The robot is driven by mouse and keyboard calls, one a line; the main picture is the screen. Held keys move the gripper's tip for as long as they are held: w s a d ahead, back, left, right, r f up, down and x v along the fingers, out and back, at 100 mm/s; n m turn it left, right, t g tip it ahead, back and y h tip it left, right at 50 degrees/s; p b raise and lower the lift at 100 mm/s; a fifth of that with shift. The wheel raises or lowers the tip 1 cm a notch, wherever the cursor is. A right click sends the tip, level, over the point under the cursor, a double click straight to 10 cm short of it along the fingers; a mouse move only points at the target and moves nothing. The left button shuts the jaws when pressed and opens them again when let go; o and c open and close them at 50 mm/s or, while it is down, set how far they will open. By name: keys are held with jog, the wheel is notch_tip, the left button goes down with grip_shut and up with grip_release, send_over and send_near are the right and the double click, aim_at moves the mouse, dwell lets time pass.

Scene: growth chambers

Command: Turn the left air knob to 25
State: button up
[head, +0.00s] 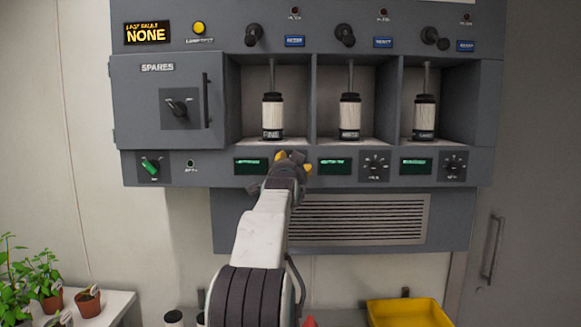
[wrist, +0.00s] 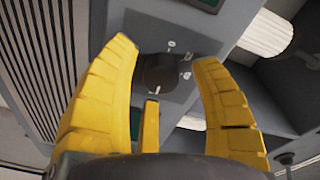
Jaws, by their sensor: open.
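The left air knob (wrist: 160,72) is a dark round knob on the grey panel, with a pale pointer mark and small white scale labels around it. My gripper (wrist: 165,56) has its yellow fingers spread on either side of the knob; I cannot tell whether they touch it. In the head view my gripper (head: 294,162) is at the lower panel below the left bay and hides this knob. A green display (head: 249,166) is just left of it. The middle knob (head: 375,165) and right knob (head: 453,165) are uncovered.
Three bays hold white cartridges with black caps, such as the left one (head: 272,117). Black levers (head: 254,35) stick out above. A spares door (head: 157,103) is at left. A vent grille (head: 360,222) lies below the panel. A yellow bin (head: 410,313) and potted plants (head: 45,280) stand lower down.

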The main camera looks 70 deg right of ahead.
jog(key=shift+o, duration=0.2)
jog(key=shift+a, duration=0.1)
grip_shut()
dwell(0.4)
